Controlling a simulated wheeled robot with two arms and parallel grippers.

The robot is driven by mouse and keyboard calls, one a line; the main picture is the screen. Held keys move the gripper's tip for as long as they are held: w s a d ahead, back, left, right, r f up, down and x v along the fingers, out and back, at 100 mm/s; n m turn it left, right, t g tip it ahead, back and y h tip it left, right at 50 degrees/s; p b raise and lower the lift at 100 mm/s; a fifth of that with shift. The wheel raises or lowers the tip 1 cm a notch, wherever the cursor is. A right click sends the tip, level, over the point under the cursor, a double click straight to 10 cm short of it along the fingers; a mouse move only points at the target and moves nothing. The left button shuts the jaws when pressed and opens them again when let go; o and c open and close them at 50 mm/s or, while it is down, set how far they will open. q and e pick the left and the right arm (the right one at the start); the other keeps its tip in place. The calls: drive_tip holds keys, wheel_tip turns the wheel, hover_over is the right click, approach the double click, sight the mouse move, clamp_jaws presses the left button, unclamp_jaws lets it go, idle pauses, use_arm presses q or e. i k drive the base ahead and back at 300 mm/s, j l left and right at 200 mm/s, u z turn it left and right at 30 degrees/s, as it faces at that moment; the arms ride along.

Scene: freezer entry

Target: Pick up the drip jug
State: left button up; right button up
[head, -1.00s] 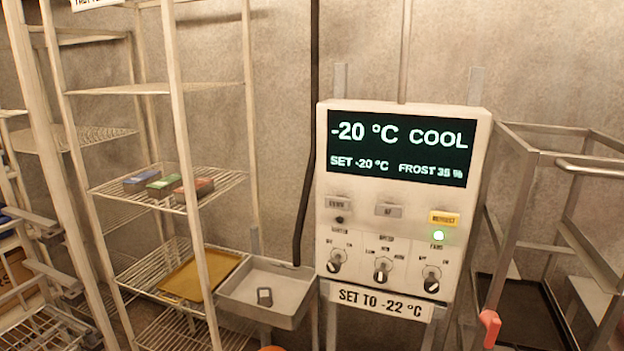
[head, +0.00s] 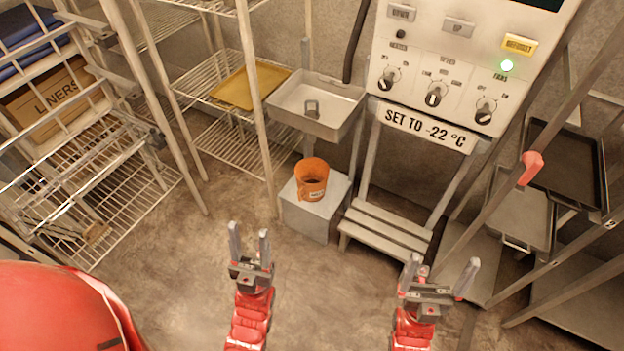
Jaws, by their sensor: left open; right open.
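The orange drip jug (head: 311,174) stands upright on a grey block (head: 304,218) on the floor, below the metal drip tray (head: 342,118). My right gripper (head: 439,278) is open and empty, further to the right, in front of the step. Neither gripper touches the jug.
A slatted step (head: 385,228) stands just right of the block under the control panel (head: 455,70). Wire shelving with a yellow tray (head: 250,84) is behind left. A metal rack with a red handle (head: 531,168) is at right. The floor before the block is clear.

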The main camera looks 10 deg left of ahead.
sight(311, 174)
drive_tip(key=i+j, duration=1.1)
drive_tip(key=j, duration=0.15)
drive_tip(key=i+l+z, duration=0.05)
